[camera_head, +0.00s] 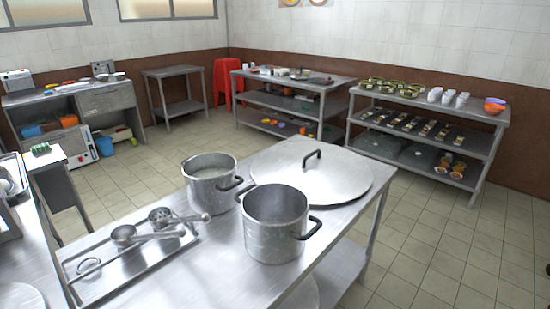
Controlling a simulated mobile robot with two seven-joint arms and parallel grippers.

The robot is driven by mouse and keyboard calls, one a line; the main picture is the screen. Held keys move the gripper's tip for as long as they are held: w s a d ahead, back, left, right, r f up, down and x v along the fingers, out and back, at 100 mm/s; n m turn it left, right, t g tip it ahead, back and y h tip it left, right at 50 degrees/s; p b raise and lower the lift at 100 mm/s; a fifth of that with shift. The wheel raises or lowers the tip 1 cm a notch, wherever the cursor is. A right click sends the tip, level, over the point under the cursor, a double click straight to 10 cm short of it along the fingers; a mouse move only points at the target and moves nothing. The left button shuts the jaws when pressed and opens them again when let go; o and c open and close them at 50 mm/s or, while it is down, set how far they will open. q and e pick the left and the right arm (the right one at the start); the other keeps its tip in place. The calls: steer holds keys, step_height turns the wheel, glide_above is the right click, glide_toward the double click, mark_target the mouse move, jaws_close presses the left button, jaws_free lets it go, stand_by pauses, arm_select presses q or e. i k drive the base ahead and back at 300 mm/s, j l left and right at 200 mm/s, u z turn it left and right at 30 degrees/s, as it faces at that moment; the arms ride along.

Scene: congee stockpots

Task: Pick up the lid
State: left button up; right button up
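A large round metal lid (338,185) lies flat on the steel table (222,262), towards its far right end. A dark arched handle (312,159) stands up from the lid's middle. The near pot (275,233) stands in front of the lid and hides a little of its near left edge. A second pot (209,187) with pale contents stands to the left of the lid. Neither of my grippers is in view, and nothing touches the lid's handle.
A metal tray (92,291) with ladles (150,233) lies on the table's left part. Another steel counter (25,255) runs along the left edge. Shelved tables (430,104) line the back wall. Tiled floor (425,235) is clear to the right.

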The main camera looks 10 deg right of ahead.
mark_target(328, 174)
steer(key=i+l+u, duration=0.1)
steer(key=l, duration=0.25)
steer(key=i+l+u, duration=0.1)
steer(key=i+l, duration=0.15)
steer(key=l, duration=0.15)
steer(key=i+l, duration=0.15)
steer(key=l, duration=0.2)
steer(key=i+l+u, duration=0.15)
steer(key=l, duration=0.25)
steer(key=i+l+u, duration=0.1)
steer(key=l, duration=0.25)
